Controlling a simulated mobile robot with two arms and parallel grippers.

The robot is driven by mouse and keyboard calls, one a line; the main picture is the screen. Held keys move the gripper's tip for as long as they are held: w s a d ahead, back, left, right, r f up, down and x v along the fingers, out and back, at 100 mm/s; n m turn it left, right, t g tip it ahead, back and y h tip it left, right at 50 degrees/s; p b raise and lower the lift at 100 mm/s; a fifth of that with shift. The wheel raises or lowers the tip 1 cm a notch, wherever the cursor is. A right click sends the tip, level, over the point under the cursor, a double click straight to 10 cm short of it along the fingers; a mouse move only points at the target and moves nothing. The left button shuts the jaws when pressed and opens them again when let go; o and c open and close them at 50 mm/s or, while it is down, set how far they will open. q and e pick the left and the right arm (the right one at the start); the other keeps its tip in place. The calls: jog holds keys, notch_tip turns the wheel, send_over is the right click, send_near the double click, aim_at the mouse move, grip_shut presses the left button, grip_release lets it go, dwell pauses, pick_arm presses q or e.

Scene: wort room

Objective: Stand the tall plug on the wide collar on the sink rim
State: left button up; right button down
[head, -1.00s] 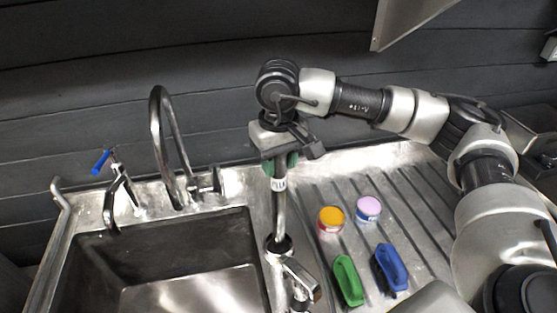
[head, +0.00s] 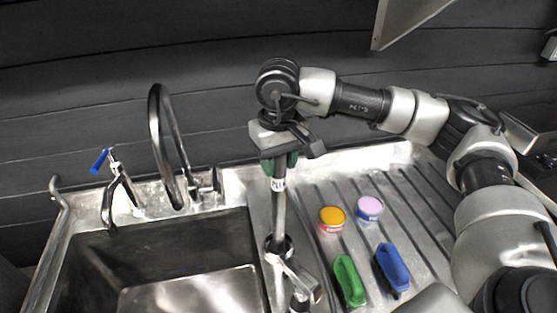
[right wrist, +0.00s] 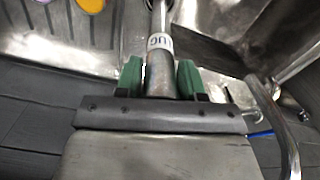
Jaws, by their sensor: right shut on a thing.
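The tall plug (head: 279,215) is a slim upright metal rod with a white printed label near its top. My right gripper (head: 279,162), with green finger pads, is shut on its upper end. In the right wrist view the plug (right wrist: 160,68) stands between the two pads of the gripper (right wrist: 161,80). The plug's lower end meets a round metal collar (head: 276,248) on the rim right of the sink basin. I cannot tell whether it rests on the collar or is just above it. My left gripper is not in view.
A tall curved tap (head: 158,140) and a blue-handled tap (head: 110,185) stand behind the sink basin (head: 165,250). On the ribbed drainboard are an orange-topped tub (head: 332,217), a lilac-topped tub (head: 369,208), a green handled block (head: 349,283) and a blue one (head: 392,268).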

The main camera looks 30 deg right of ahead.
jog(key=shift+r, duration=0.1)
jog(key=c, duration=0.6)
grip_release()
